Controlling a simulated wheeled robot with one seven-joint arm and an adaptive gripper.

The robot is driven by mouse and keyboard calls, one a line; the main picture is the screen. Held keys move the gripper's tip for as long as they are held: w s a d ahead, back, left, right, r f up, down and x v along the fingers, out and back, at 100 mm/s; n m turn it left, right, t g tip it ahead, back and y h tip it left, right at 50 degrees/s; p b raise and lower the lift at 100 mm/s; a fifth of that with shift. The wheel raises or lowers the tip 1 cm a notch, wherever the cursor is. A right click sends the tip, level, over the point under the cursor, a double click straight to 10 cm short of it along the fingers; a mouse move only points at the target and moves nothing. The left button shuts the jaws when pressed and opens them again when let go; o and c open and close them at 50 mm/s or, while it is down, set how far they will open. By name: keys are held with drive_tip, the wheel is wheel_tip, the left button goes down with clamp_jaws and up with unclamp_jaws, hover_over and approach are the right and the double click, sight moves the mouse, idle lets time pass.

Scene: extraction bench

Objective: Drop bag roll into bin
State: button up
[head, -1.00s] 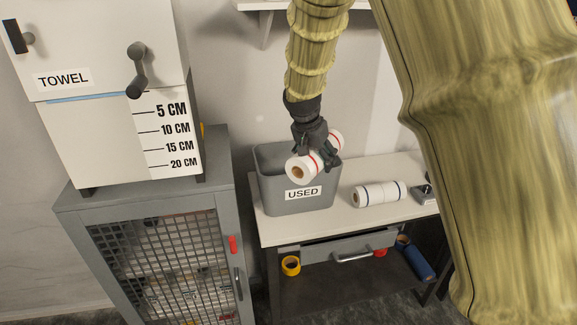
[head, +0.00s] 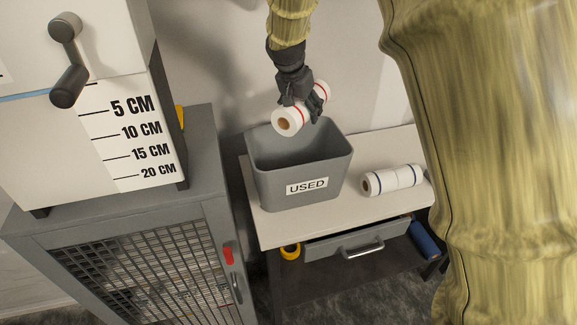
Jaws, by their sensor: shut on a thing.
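A white bag roll (head: 287,122) with red bands and a brown core is held in my gripper (head: 305,105). My gripper is shut around the roll's middle, and its fingers hide part of it. The grey bin (head: 268,187) labelled USED stands upright on the white bench. The roll is tilted, its near end lower left, and appears over the bin's back rim and opening. The visible inside of the bin looks empty, though its floor is partly hidden.
A white roll with blue bands (head: 393,180) lies right of the bin on the white bench (head: 305,222). A drawer (head: 345,240) is below, with yellow tape (head: 290,251) and a blue roll (head: 424,240).

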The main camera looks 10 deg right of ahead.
drive_tip(key=f, duration=0.2)
drive_tip(key=w+f+b, duration=0.1)
drive_tip(key=f, duration=0.1)
drive_tip(key=shift+b, duration=0.3)
drive_tip(key=shift+s+f+b, duration=0.1)
drive_tip(key=shift+f+b, duration=0.35)
drive_tip(key=shift+f, duration=0.25)
drive_tip(key=o, duration=1.3)
drive_tip(key=shift+s+r, duration=0.15)
drive_tip(key=shift+s, duration=0.05)
drive_tip(key=shift+w, duration=0.1)
drive_tip(key=v, duration=1.1)
drive_tip(key=shift+a+r, duration=0.15)
drive_tip(key=shift+r, duration=0.25)
